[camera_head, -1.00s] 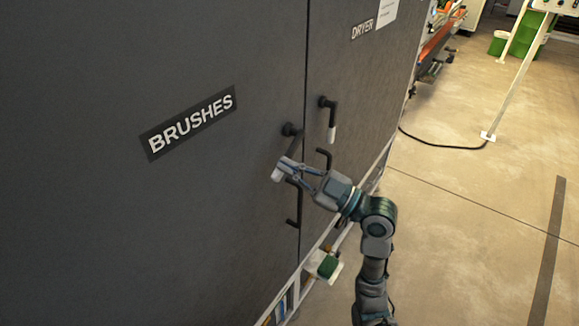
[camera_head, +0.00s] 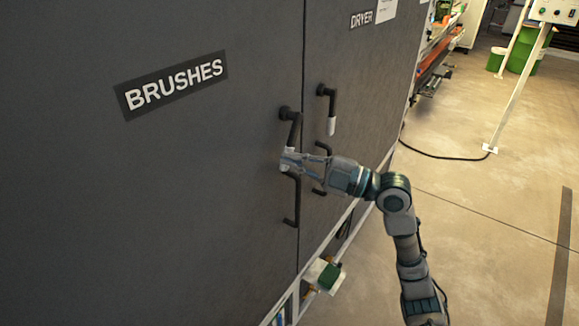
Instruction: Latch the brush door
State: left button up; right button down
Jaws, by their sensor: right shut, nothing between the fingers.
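The brush door (camera_head: 150,200) is the large dark panel on the left with a BRUSHES label (camera_head: 171,85). It looks flush with the dryer door beside it. Its black lever latch (camera_head: 294,128) sits near its right edge and points downward. A fixed pull handle (camera_head: 294,205) is below it. My right gripper (camera_head: 286,161) is shut and empty at the lower end of the lever, in front of the gap above the pull handle. It hides the lever's tip, and I cannot tell whether it touches. My left gripper is not in view.
The dryer door (camera_head: 350,75) has a similar lever (camera_head: 330,108) hanging down and a pull handle (camera_head: 322,165), partly behind my right gripper. A green and white item (camera_head: 328,275) is low by the door base. Open floor (camera_head: 480,245) lies to the right.

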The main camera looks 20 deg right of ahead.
pick_arm(q)
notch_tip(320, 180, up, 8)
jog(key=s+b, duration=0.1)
jog(key=b, duration=0.1)
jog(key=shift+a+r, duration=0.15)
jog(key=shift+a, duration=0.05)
pick_arm(e)
jog(key=d+n, duration=0.1)
jog(key=w+d+f+n+g, duration=0.1)
jog(key=n, duration=0.1)
jog(key=w+d+f+n, duration=0.1)
jog(key=shift+w+n+h, duration=0.25)
jog(key=shift+n+h, duration=0.15)
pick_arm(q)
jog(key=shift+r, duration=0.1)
